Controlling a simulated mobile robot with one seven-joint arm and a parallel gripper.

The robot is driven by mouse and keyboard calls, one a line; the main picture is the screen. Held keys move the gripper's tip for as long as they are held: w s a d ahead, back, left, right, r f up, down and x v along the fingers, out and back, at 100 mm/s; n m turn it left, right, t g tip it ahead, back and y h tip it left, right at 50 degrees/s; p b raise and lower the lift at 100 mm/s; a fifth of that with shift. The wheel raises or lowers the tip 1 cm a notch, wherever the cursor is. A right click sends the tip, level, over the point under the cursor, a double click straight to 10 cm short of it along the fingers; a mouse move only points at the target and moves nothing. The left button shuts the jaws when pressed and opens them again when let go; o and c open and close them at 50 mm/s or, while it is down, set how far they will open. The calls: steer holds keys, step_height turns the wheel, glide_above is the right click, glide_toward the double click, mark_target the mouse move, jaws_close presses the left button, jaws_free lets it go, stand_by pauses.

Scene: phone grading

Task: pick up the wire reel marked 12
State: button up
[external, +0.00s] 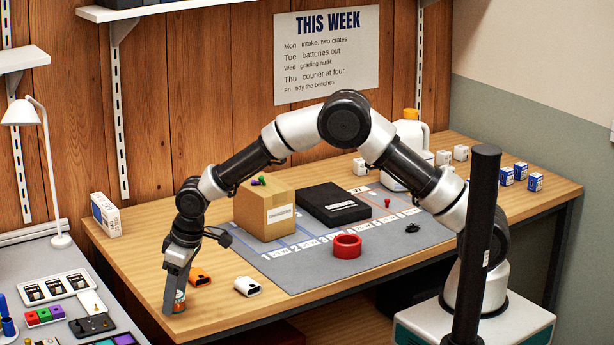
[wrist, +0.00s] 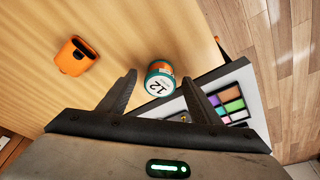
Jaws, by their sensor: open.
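The wire reel marked 12 (wrist: 159,83) shows in the wrist view, with a white face, a teal rim and copper-orange sides. It lies ahead of and between the two fingers of my gripper (wrist: 158,90), near the table edge. My gripper is open, with no finger seen pressing on the reel. In the external view my gripper (external: 176,300) points down at the table's front left corner. The reel (external: 180,301) shows there partly, at the fingertips, and the fingers hide some of it.
An orange device (external: 200,277) and a white one (external: 247,286) lie to the right on the wooden table (external: 140,262). A cardboard box (external: 264,209) and a red ring (external: 347,246) rest on the grey mat (external: 300,277). Another bench with trays stands at left.

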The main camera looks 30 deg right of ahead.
steer(key=shift+f, duration=0.25)
steer(key=shift+r, duration=0.1)
steer(key=c, duration=1.1)
